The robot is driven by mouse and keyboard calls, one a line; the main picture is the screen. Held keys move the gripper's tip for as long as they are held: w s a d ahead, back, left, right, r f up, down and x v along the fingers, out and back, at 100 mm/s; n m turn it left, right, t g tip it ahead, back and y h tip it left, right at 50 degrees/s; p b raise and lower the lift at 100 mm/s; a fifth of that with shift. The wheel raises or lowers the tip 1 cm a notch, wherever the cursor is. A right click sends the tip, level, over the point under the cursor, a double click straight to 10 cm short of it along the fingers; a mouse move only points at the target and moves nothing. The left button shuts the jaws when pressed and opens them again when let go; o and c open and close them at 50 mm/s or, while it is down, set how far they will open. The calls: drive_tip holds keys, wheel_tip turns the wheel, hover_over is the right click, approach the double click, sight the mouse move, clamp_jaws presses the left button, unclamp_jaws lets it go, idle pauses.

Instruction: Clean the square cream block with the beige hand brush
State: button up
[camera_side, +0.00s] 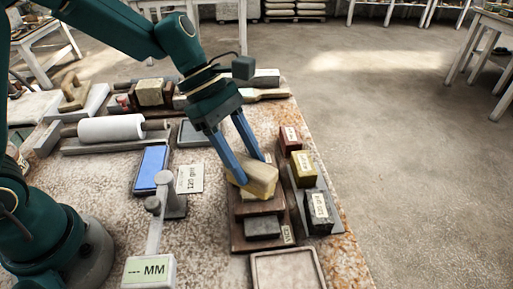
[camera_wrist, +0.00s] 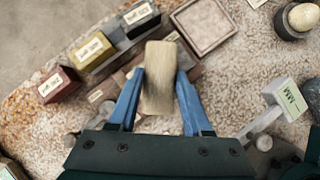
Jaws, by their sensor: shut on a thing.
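My gripper (camera_side: 251,170) is shut on a beige, block-shaped thing that looks like the hand brush (camera_side: 259,180). In the wrist view the brush (camera_wrist: 158,85) sits between the two blue fingers, pale with a lighter end. It is held above a dark brown stand (camera_side: 237,240) near the table's right side. A yellowish edge shows just under the brush; I cannot tell whether it is bristles or the cream block. I cannot clearly make out the square cream block.
Red (camera_side: 290,140), yellow (camera_side: 303,168) and black (camera_side: 319,210) labelled blocks stand close on the right. A square tray (camera_side: 256,279) lies in front. A gauge (camera_side: 149,271), blue box (camera_side: 152,168) and white roller (camera_side: 110,128) are left.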

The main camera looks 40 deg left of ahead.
drive_tip(key=shift+f, duration=0.4)
drive_tip(key=shift+f, duration=0.4)
drive_tip(key=shift+a, duration=0.1)
drive_tip(key=shift+a+r, duration=0.1)
drive_tip(key=shift+a, duration=0.9)
drive_tip(key=shift+w+d, duration=0.1)
drive_tip(key=shift+d, duration=2.1)
drive_tip(key=shift+a, duration=0.1)
